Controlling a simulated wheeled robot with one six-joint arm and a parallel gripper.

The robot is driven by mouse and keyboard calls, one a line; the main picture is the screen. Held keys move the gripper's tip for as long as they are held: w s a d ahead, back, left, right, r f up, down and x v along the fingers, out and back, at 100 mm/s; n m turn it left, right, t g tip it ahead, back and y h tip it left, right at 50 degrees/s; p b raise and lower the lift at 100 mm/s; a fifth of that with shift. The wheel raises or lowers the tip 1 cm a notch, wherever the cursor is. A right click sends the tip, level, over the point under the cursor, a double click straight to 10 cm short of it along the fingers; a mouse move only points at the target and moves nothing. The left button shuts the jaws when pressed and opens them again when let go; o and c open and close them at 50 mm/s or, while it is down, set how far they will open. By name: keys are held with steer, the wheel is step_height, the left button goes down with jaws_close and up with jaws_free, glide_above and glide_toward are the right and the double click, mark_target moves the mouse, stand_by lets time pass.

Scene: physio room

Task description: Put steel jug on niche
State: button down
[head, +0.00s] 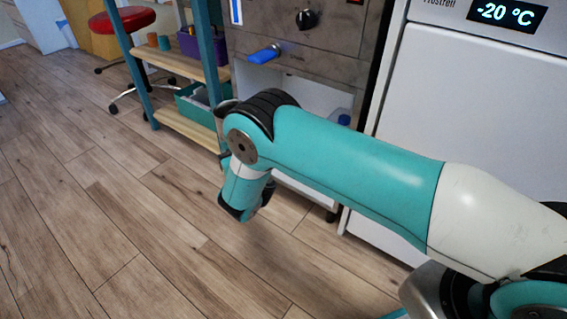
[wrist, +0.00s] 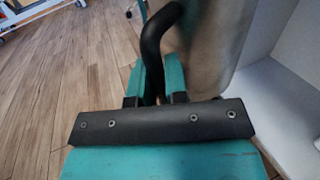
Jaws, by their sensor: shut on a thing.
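In the wrist view my gripper (wrist: 159,78) is shut on the black curved handle of the steel jug (wrist: 212,38). The jug's dull grey body stands beyond and to the right of the fingers, and its lower part and rim are out of sight. The white niche (head: 292,92) opens in the steel-fronted unit in the head view, partly covered by my arm. A white surface beside the jug in the wrist view (wrist: 285,115) looks like part of it. In the head view the fingers are hidden behind my arm, and I cannot clearly make out the jug.
A blue handle (head: 263,55) sticks out above the niche. A blue-capped item (head: 343,119) shows inside at right. A teal-posted shelf (head: 180,128) with cups and bins stands left, a white freezer (head: 470,110) right. A red stool (head: 130,19) is behind. Open wooden floor lies front left.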

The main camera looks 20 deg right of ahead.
steer(key=w+d+r+m+h+b, duration=0.1)
steer(key=w+d+h, duration=0.15)
steer(key=d, duration=0.55)
steer(key=w+d+r+m+h+b, duration=0.1)
steer(key=w+d, duration=0.2)
steer(key=d, duration=0.6)
step_height(320, 180, down, 20)
steer(key=b, duration=1.3)
steer(key=shift+d+t, duration=0.15)
steer(key=shift+t, duration=0.15)
steer(key=c, duration=1.6)
jaws_free()
steer(key=shift+s+f, duration=0.1)
steer(key=shift+f, duration=0.05)
steer(key=o, duration=0.5)
